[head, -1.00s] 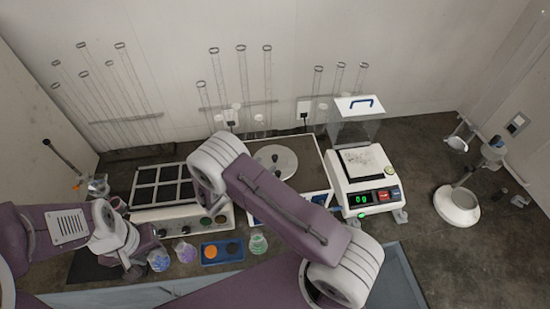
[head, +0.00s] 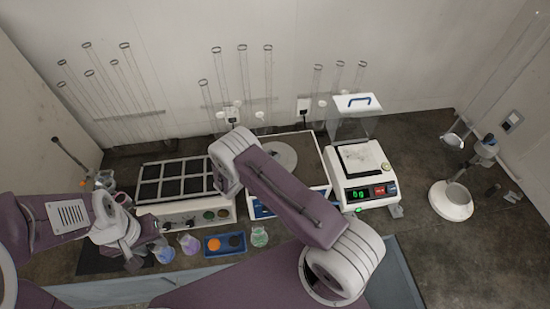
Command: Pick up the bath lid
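The bath lid seems to be the pale grey round disc (head: 283,154) on the brown-topped bath (head: 309,150) in the middle of the head view. The upper link of my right arm crosses in front of it and hides its lower left part. No knob shows on the visible part. My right gripper is hidden behind its own arm, so I cannot tell whether it touches the lid. My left gripper (head: 133,260) is at the lower left, well away from the lid, pointing down over the bench front. Its fingers are too small and dark to read.
A hotplate with dark square plates (head: 175,182) stands left of the bath. A balance (head: 362,170) stands right. Small flasks (head: 260,237) and a blue tray (head: 224,244) line the front. Glass tubes stand behind. A white ring-based stand (head: 450,202) is at right.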

